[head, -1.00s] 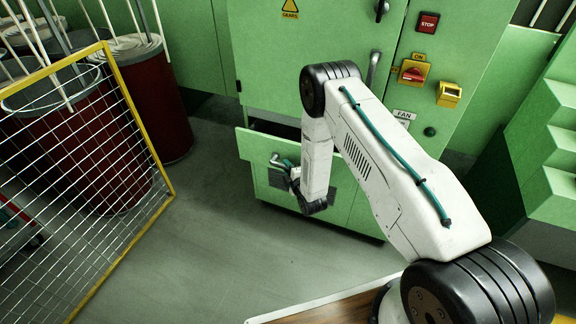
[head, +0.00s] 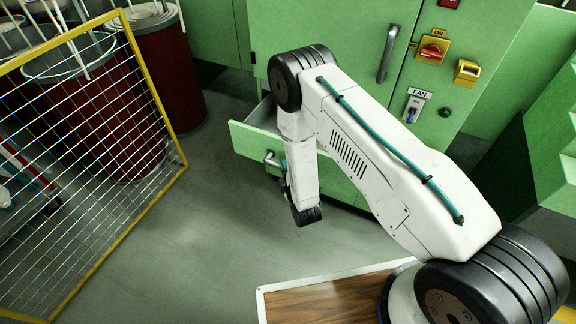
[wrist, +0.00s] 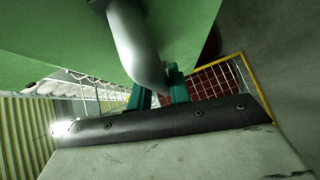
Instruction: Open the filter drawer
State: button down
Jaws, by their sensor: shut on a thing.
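The filter drawer (head: 250,146) is a green drawer low in the green cabinet (head: 325,28). It is pulled partly out, and a gap shows behind its front panel. Its metal handle (head: 270,159) is on the front. My gripper (head: 284,172) is at the handle, partly hidden by my own arm. In the wrist view my gripper's teal fingers (wrist: 158,97) are closed around the grey bar of the handle (wrist: 128,40). The inside of the drawer is mostly hidden by the front panel and my arm.
A yellow-framed mesh panel (head: 90,160) stands at the left, with dark red drums (head: 165,70) behind it. The grey floor (head: 190,230) in front of the drawer is clear. A fan switch (head: 412,108) is on the cabinet at right.

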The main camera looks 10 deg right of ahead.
jog(key=shift+w+a, duration=0.1)
jog(key=shift+a, duration=0.25)
jog(key=c, duration=1.3)
grip_release()
jog(key=shift+d, duration=0.15)
jog(key=v, duration=0.7)
jog(key=shift+s, duration=0.35)
jog(key=shift+d, duration=0.1)
